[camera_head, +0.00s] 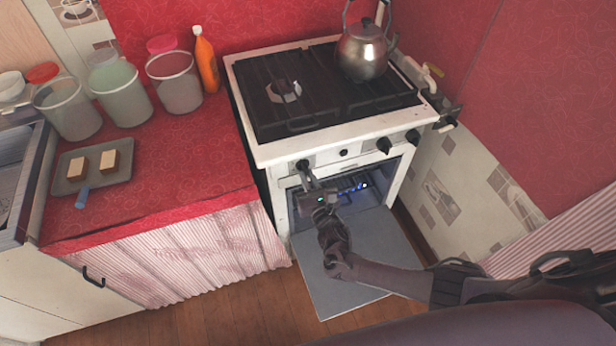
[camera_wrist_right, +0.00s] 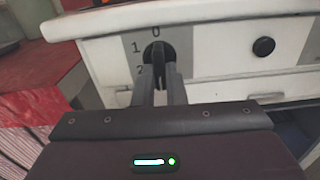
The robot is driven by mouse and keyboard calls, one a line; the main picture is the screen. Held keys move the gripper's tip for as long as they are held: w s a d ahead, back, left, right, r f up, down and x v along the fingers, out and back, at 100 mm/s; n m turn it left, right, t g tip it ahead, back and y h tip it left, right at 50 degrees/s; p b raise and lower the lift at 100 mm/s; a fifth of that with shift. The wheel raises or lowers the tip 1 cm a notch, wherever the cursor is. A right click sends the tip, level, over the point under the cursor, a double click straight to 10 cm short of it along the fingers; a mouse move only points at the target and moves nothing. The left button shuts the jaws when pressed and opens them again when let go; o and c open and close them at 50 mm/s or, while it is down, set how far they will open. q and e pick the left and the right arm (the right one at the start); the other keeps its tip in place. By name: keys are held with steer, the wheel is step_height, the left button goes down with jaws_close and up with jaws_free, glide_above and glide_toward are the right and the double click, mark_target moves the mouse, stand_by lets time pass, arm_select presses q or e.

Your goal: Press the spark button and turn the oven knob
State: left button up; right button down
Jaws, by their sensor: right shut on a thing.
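The white stove (camera_head: 330,137) has a front panel with black controls. My right gripper (camera_head: 308,176) is shut on the leftmost knob, the oven knob (camera_head: 302,164). In the right wrist view the fingers (camera_wrist_right: 160,75) sit on either side of the knob's black grip (camera_wrist_right: 156,52). The marks 0, 1 and 2 show around it; the grip stands about upright, its lower part hidden between the fingers. The small round black spark button (camera_head: 343,152) is just to the right, apart from the gripper; it also shows in the right wrist view (camera_wrist_right: 264,46). My left gripper is not in view.
The oven door (camera_head: 350,265) hangs open below my right arm. Two more knobs (camera_head: 383,145) (camera_head: 412,136) are further right. A kettle (camera_head: 365,50) stands on the hob. The red counter (camera_head: 190,165) at left holds jars, an orange bottle (camera_head: 206,65) and a tray (camera_head: 70,180).

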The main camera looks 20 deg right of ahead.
steer(key=shift+f+n, duration=0.15)
steer(key=shift+n, duration=0.15)
steer(key=c, duration=1.5)
jaws_free()
steer(key=shift+s+d+p, duration=0.1)
steer(key=shift+s+p, duration=0.2)
steer(key=shift+s, duration=3.65)
